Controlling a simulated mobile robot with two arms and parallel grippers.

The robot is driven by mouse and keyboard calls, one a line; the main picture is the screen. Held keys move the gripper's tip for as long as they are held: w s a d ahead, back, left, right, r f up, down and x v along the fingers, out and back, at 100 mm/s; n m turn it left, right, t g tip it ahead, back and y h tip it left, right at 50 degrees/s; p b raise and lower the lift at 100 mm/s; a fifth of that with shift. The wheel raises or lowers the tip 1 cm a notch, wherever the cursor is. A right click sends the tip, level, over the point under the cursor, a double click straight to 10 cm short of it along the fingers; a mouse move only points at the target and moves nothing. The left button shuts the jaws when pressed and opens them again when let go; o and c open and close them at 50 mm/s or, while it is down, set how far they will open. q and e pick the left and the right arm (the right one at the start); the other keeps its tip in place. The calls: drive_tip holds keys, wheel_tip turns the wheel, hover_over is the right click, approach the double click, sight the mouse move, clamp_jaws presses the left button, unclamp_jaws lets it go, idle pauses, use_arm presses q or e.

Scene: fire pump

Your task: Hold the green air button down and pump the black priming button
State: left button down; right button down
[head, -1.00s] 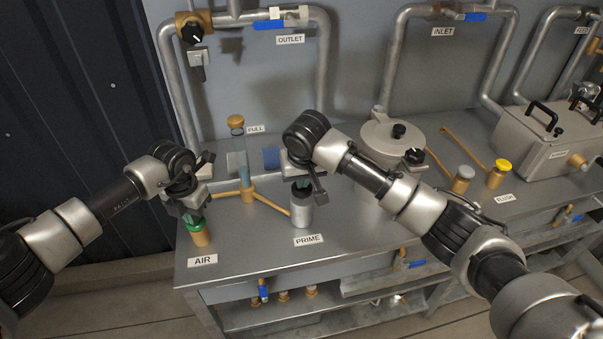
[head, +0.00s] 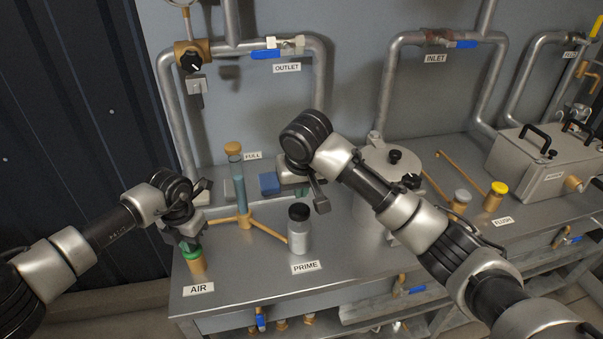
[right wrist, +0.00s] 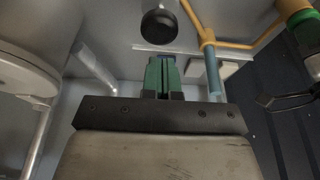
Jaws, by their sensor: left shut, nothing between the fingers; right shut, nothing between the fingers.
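The green air button (head: 191,253) tops a brass post behind the AIR label. My left gripper (head: 188,243) is shut, its tips down on or just above the button; contact is hard to make out. The black priming button (head: 299,212) stands raised on a silver cylinder (head: 299,238) behind the PRIME label. It also shows in the right wrist view (right wrist: 160,25). My right gripper (head: 300,190) is shut and empty, behind and above the black button, apart from it. Its green fingers show in the right wrist view (right wrist: 163,75).
A sight tube (head: 240,190) with teal liquid stands between the buttons beside the FULL label, joined to both by brass pipes. A round lidded pot (head: 375,195) stands right of the right gripper. Outlet pipes (head: 170,110) rise behind. The bench front (head: 240,280) is clear.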

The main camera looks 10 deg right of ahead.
sight(298, 207)
drive_tip(key=v, duration=0.5)
drive_tip(key=shift+r, duration=0.2)
drive_tip(key=shift+r, duration=0.1)
idle(0.6)
wheel_tip(298, 207, up, 3)
drive_tip(key=shift+r, duration=0.1)
drive_tip(key=x, duration=0.8)
drive_tip(key=s+x, duration=0.1)
drive_tip(key=x, duration=0.4)
drive_tip(key=shift+f, duration=0.65)
